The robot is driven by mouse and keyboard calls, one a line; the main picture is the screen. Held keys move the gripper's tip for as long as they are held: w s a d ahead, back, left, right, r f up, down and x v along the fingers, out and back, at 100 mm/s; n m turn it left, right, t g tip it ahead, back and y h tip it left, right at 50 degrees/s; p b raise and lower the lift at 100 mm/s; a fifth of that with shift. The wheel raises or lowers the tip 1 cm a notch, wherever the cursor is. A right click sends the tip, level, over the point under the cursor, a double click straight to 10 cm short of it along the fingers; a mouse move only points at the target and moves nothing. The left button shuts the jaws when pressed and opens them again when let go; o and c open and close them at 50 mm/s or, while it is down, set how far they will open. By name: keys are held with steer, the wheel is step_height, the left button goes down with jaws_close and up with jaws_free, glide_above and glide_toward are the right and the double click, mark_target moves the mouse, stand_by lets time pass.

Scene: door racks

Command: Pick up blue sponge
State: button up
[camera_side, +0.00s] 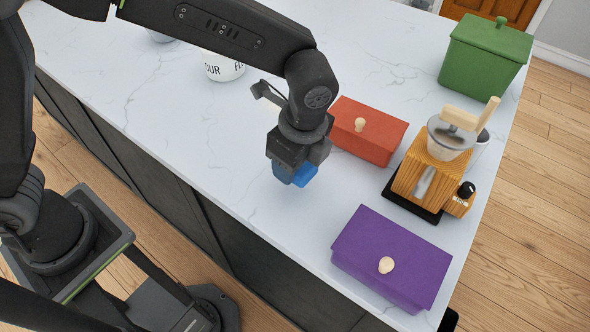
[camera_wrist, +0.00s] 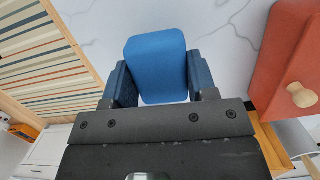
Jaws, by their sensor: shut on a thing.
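The blue sponge (camera_side: 304,173) is at my gripper's tip, over the marble counter in the side view. In the wrist view the blue sponge (camera_wrist: 158,62) sits between the two dark fingers, one on each side. My gripper (camera_side: 292,172) is shut on the sponge, and it also shows in the wrist view (camera_wrist: 158,85). Part of the sponge is hidden behind the gripper in the side view. I cannot tell for certain whether the sponge touches the counter.
A red box (camera_side: 371,131) stands right of my gripper, with a purple box (camera_side: 391,259) nearer the counter's front. A wooden grinder (camera_side: 432,178) and green canister (camera_side: 484,58) stand farther right. A white flour canister (camera_side: 224,68) is behind. The counter left of my gripper is clear.

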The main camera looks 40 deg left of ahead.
steer(key=w+a+r, duration=0.1)
steer(key=a+r, duration=0.6)
steer(key=a, duration=0.4)
steer(key=shift+w+a, duration=0.2)
steer(key=shift+a, duration=0.1)
